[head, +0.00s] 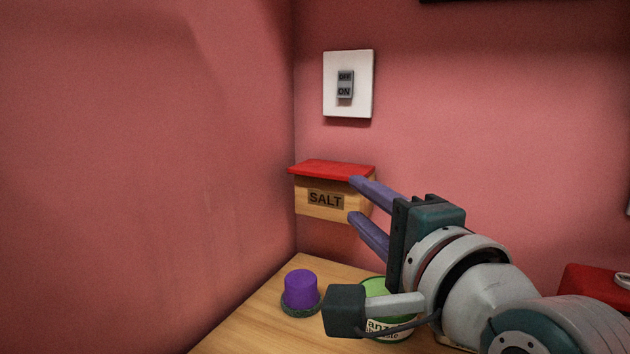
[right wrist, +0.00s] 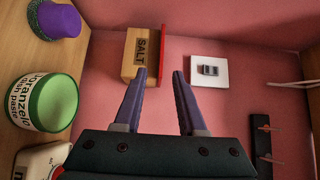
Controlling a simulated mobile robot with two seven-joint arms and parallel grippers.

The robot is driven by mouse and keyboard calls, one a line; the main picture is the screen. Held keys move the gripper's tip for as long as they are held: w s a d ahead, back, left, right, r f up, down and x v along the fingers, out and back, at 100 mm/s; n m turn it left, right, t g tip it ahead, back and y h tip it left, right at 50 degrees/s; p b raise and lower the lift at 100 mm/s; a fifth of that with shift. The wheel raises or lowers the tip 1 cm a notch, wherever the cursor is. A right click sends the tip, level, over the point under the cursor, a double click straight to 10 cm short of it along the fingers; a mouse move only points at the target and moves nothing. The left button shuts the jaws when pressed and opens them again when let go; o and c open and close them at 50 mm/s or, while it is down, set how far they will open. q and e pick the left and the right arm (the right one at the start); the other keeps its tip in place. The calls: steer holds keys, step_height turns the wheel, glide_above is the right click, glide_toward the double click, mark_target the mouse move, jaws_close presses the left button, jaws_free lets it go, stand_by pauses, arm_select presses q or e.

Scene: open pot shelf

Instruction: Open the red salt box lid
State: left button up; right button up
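The salt box (head: 318,204) is a wooden box marked SALT, mounted on the back wall near the corner. Its red lid (head: 330,169) lies shut on top. In the right wrist view the box (right wrist: 134,64) and the lid's red edge (right wrist: 162,54) appear turned sideways. My right gripper (head: 353,199) is open and empty at the box's right front, one finger near lid height and the other lower. In the right wrist view the fingertips (right wrist: 162,74) lie either side of the lid's edge line; I cannot tell whether they touch it. My left gripper is not in view.
A white switch plate (head: 361,84) is on the wall above the box. Below, a purple-topped scrubber (head: 301,288) and a green-lidded tub (right wrist: 42,101) stand on the wooden counter (head: 250,325). A red object (head: 592,287) is at far right. The left wall is close to the box.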

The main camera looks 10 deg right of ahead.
mark_target(329, 177)
steer(key=w, duration=0.2)
steer(key=w+a+b, duration=0.1)
steer(key=w, duration=0.2)
steer(key=w+b, duration=0.1)
steer(key=w, duration=0.2)
steer(key=shift+w+a+r, duration=0.15)
steer(key=shift+w+a, duration=0.1)
steer(key=shift+a, duration=0.15)
jaws_close()
stand_by(1.0)
